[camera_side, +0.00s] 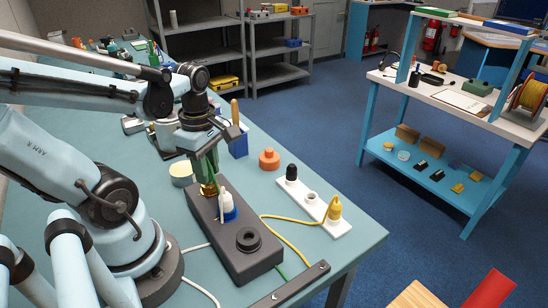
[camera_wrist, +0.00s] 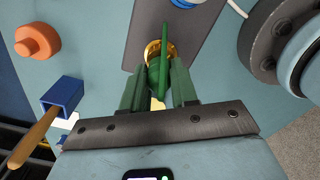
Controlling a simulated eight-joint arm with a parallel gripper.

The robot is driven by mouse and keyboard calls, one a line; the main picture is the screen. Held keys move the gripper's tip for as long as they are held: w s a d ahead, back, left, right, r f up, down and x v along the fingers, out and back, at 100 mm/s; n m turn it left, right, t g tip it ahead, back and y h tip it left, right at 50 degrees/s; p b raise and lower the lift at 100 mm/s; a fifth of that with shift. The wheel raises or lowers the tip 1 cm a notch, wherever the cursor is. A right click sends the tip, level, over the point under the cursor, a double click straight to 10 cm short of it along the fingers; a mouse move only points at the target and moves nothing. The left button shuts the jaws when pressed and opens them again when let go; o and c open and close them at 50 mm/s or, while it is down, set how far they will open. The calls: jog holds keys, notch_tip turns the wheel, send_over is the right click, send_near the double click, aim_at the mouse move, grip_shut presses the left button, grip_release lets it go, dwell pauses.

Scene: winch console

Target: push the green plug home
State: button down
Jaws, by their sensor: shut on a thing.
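The dark grey console box (camera_side: 222,226) lies on the teal bench, and part of it shows in the wrist view (camera_wrist: 195,45). A brass-coloured ring socket (camera_side: 208,190) is at its far end. My gripper (camera_side: 206,174) is over that end, pointing down. In the wrist view, my gripper's green fingers (camera_wrist: 158,80) are shut on the green plug (camera_wrist: 155,75), which lines up with the brass ring (camera_wrist: 153,48). The plug's tip is hidden, so I cannot tell how deep it sits. A blue and white plug (camera_side: 229,210) stands in the middle of the console. A black round socket (camera_side: 248,239) is at the near end.
A white power strip (camera_side: 312,202) with black and yellow plugs lies to the right. An orange knob-like piece (camera_side: 269,160), a yellow-topped tin (camera_side: 181,174) and a blue holder (camera_side: 239,146) stand nearby. A dark bar (camera_side: 288,289) lies at the front edge.

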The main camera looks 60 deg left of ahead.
aim_at(209, 164)
jog(key=shift+f, duration=0.65)
jog(key=c, duration=0.8)
grip_release()
jog(key=shift+r, duration=6)
jog(key=shift+w+d+f+m, duration=0.15)
jog(key=shift+w+f+m, duration=0.1)
jog(key=shift+m, duration=0.35)
jog(key=w+d+f+m+t, duration=0.1)
jog(key=w+d+m+t, duration=0.1)
jog(key=m, duration=0.5)
jog(key=w+d+f+m+t, duration=0.2)
jog(key=w+d+m, duration=0.1)
jog(key=m, duration=0.5)
jog(key=w+d+f+m+t, duration=0.1)
jog(key=w+d+m+t, duration=0.2)
jog(key=m, duration=0.4)
jog(key=shift+w+d+f+m, duration=0.35)
jog(key=shift+w+f+m, duration=0.05)
jog(key=shift+w, duration=0.3)
